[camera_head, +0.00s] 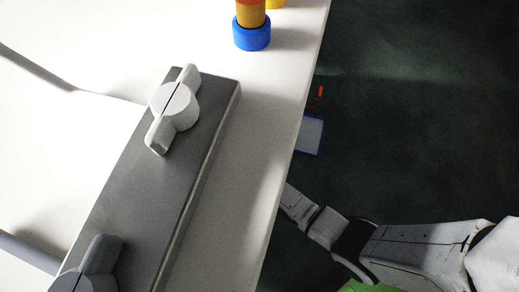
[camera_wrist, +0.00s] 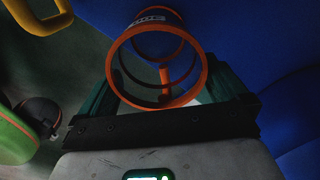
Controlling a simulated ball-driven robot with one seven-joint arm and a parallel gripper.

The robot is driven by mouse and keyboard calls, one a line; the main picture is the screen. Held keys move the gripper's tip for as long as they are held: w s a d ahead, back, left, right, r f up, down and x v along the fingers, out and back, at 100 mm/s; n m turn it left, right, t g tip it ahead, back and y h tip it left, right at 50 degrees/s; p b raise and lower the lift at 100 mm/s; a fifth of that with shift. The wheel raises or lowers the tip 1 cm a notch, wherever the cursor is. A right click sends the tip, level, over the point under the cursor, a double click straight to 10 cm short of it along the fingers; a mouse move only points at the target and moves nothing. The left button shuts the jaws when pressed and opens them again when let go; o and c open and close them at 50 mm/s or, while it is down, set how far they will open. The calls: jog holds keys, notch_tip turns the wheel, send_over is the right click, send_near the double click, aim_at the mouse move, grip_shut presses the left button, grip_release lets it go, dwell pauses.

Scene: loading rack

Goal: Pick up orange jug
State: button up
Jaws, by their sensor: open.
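In the wrist view, a round open vessel with an orange rim (camera_wrist: 112,72) and a dark, lettered side lies in front of my gripper (camera_wrist: 160,72). It looks like the orange jug, though dim light leaves this unsure. Its mouth faces the camera, and an orange bar shows through it. My gripper is open, with one dark green finger on each side of the vessel. I cannot tell whether the fingers touch it. In the head view, neither my gripper nor a whole jug can be made out.
A white table (camera_head: 240,175) holds a grey block (camera_head: 150,185) with light knobs. A blue ring with a yellow-orange piece (camera_head: 252,30) stands at its far edge. Dark floor lies right. In the wrist view, a yellow loop (camera_wrist: 40,20) and a green rounded thing (camera_wrist: 15,135) are left.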

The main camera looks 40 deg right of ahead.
jog(key=shift+f, duration=0.35)
jog(key=c, duration=1)
jog(key=shift+r, duration=0.1)
